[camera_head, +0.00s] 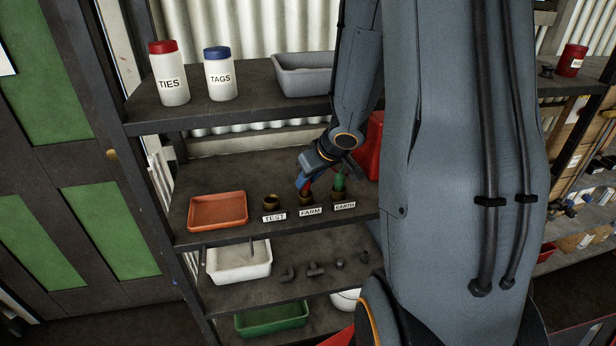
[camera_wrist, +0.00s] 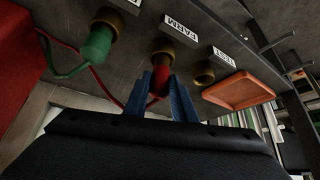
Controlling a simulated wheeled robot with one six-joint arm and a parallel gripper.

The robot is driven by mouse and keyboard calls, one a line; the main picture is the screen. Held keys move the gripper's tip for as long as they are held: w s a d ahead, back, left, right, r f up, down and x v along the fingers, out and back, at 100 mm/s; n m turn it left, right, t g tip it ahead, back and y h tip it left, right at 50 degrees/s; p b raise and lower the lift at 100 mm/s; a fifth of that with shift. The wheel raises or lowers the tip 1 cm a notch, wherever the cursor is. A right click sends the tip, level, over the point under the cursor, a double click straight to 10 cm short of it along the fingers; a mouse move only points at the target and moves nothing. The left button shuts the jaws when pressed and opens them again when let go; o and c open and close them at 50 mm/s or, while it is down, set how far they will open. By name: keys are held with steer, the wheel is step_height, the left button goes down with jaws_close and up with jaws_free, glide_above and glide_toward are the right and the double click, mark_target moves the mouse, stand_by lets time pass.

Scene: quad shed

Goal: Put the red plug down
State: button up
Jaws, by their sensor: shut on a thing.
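The red plug (camera_wrist: 160,76) is between the blue fingers of my gripper (camera_wrist: 161,90), which is shut on it. Its front end is in or right against the brass FARM socket (camera_wrist: 165,50); I cannot tell how deep. In the head view my gripper (camera_head: 305,183) is at the middle shelf, over the FARM label (camera_head: 311,211), and mostly hides the plug. A green plug (camera_head: 340,183) stands in the EARTH socket beside it. The TEST socket (camera_head: 272,202) is empty.
An orange tray (camera_head: 217,211) sits left of the TEST socket, empty. A red box (camera_head: 375,146) stands behind the sockets at right. Red and green leads (camera_wrist: 72,71) run near the green plug. The upper shelf holds two jars and a grey bin (camera_head: 303,76).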

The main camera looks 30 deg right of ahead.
steer(key=shift+f+b, duration=0.85)
steer(key=shift+b, duration=0.55)
steer(key=shift+f, duration=0.1)
steer(key=o, duration=1.1)
steer(key=shift+s+r, duration=0.15)
steer(key=shift+r, duration=0.25)
steer(key=p+v, duration=0.6)
steer(key=v, duration=0.5)
steer(key=shift+s+r, duration=0.1)
steer(key=shift+r, duration=0.1)
